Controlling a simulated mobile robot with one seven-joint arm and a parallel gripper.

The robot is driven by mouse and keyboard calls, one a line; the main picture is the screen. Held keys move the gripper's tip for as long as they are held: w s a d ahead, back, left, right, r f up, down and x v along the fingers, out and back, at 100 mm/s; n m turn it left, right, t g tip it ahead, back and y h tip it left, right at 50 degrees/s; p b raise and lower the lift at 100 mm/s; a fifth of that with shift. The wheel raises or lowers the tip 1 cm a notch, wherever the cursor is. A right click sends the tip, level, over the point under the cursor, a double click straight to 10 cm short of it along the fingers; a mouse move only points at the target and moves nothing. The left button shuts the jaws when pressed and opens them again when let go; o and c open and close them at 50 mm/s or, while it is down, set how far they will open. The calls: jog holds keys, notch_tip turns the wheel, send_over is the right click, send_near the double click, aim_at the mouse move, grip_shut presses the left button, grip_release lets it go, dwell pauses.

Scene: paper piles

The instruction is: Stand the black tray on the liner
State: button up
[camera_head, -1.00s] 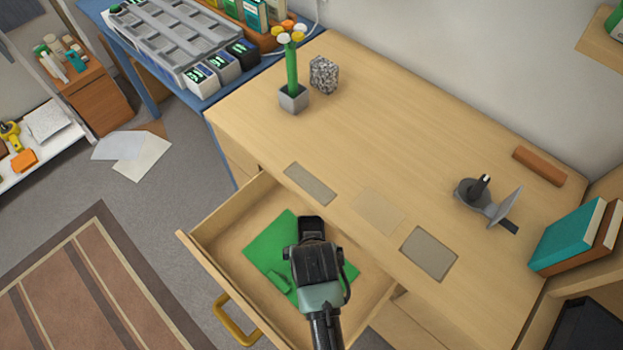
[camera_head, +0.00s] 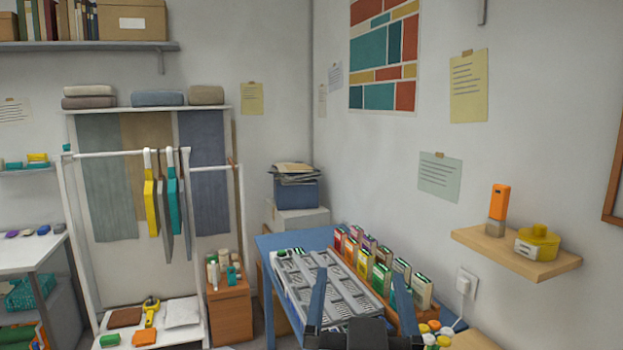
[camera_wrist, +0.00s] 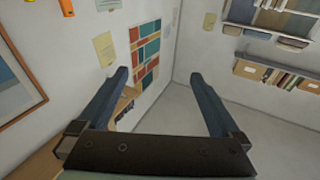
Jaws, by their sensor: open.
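My gripper (camera_head: 358,275) shows at the bottom of the head view, in front of the blue table. Its two blue-grey fingers stand wide apart with nothing between them. In the wrist view my gripper (camera_wrist: 158,74) is also open and empty, facing the wall corner. I see neither the black tray nor the liner in the current views.
The blue table (camera_head: 268,243) holds a grey compartment tray (camera_head: 345,285) and a row of small boxes (camera_head: 380,272). A clothes rack (camera_head: 75,215) stands at the left. A wooden wall shelf (camera_head: 515,253) with an orange item and a yellow item is at the right.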

jog(key=s+a+r+t, duration=0.2)
jog(key=s+r, duration=0.2)
jog(key=r, duration=0.3)
jog(key=s+a+r+n+t+y, duration=0.1)
jog(key=s+r+t, duration=0.2)
jog(key=r, duration=0.5)
jog(key=s+a+r+t+y, duration=0.1)
jog(key=s+a+r+t, duration=0.1)
jog(key=s+r, duration=0.4)
jog(key=shift+a+r+n+t, duration=0.4)
jog(key=shift+r+t, duration=0.2)
jog(key=shift+r, duration=0.15)
jog(key=shift+s, duration=0.1)
